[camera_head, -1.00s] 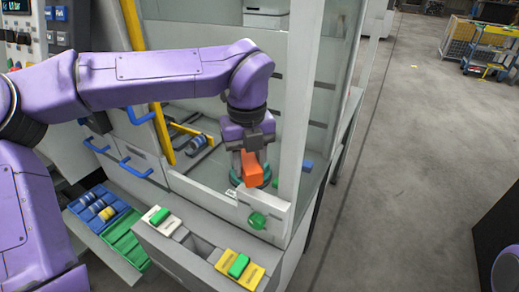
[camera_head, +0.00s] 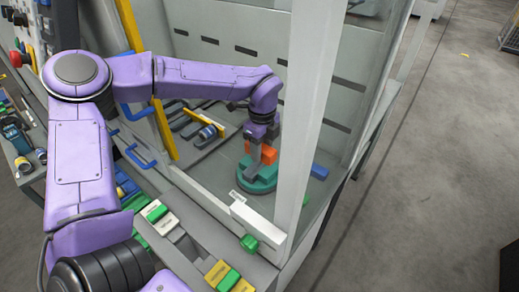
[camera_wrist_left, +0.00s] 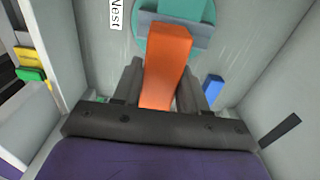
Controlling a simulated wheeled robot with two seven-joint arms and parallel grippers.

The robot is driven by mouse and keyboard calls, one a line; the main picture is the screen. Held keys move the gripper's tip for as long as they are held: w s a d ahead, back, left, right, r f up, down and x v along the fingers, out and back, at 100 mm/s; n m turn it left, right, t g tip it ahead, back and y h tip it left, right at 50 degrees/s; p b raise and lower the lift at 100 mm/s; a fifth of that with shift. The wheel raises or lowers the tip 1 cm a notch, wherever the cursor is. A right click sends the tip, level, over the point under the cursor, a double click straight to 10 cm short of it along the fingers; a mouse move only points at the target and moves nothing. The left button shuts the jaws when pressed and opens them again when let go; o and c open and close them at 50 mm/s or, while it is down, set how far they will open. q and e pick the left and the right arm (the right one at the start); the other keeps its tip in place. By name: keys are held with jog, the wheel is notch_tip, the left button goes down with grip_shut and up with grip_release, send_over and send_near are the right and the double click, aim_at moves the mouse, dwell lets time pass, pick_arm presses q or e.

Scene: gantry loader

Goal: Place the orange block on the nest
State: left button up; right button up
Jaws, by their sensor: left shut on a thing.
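The orange block (camera_head: 268,153) is between the fingers of my left gripper (camera_head: 262,150), which is shut on it. The block also shows in the left wrist view (camera_wrist_left: 167,62), with the gripper's dark fingers (camera_wrist_left: 160,88) on both sides. The nest is a round teal fixture (camera_head: 258,180) on the cabinet floor, also at the top of the left wrist view (camera_wrist_left: 182,8), beside a label reading "Nest". The block is over or at the nest in the head view; I cannot tell whether it touches it. My right gripper is not in view.
A blue block (camera_head: 319,171) lies right of the nest. A pale upright post (camera_head: 308,110) and a front panel with a green knob (camera_head: 250,243) border the opening. A yellow bar (camera_head: 150,90) stands left. Trays with white, green and yellow pieces sit in front.

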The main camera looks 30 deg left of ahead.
aim_at(260, 167)
pick_arm(q)
jog(key=w+a+f, duration=0.1)
jog(key=w+a+f+p, duration=0.1)
jog(key=f, duration=0.1)
jog(key=shift+f, duration=0.15)
jog(key=shift+s+f, duration=0.2)
jog(key=shift+f, duration=1.05)
jog(key=shift+w+f, duration=0.25)
jog(key=shift+f, duration=0.1)
jog(key=shift+s+f, duration=0.1)
jog(key=shift+f, duration=0.1)
jog(key=o, duration=1)
jog(key=shift+r, duration=0.1)
jog(key=shift+o, duration=0.4)
jog(key=shift+r, duration=0.2)
notch_tip(260, 167, up, 12)
jog(key=b, duration=0.2)
